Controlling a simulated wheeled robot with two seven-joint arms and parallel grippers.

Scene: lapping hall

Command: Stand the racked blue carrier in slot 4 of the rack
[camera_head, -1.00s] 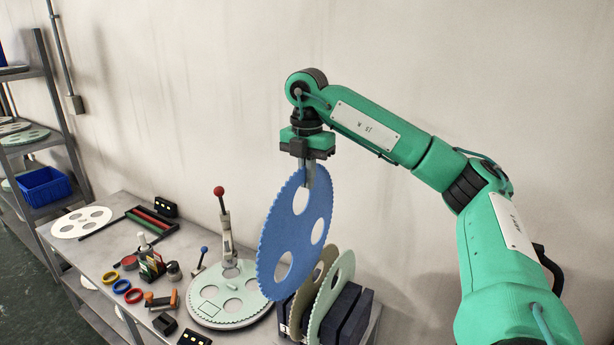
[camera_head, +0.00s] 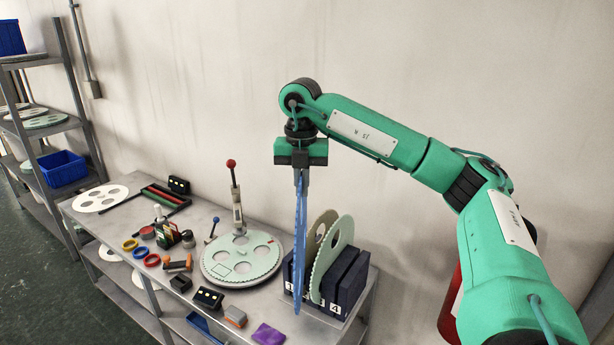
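My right gripper (camera_head: 300,172) is shut on the top edge of the blue carrier (camera_head: 299,245), a toothed disc now seen nearly edge-on. The carrier hangs upright in front of the left part of the dark rack (camera_head: 345,284). The rack stands at the right end of the bench and shows number labels on its front, with a 4 at the right. A pale green carrier (camera_head: 335,255) and a tan carrier (camera_head: 318,228) stand in its slots. The blue disc hides part of the rack's front, and I cannot tell whether it touches the rack. My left gripper is not in view.
A round pale green plate (camera_head: 241,262) with an upright red-knobbed lever (camera_head: 236,200) lies left of the rack. Coloured rings, small blocks and a purple cloth (camera_head: 268,334) lie on the bench. The wall is close behind. A shelf (camera_head: 60,125) stands at the far left.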

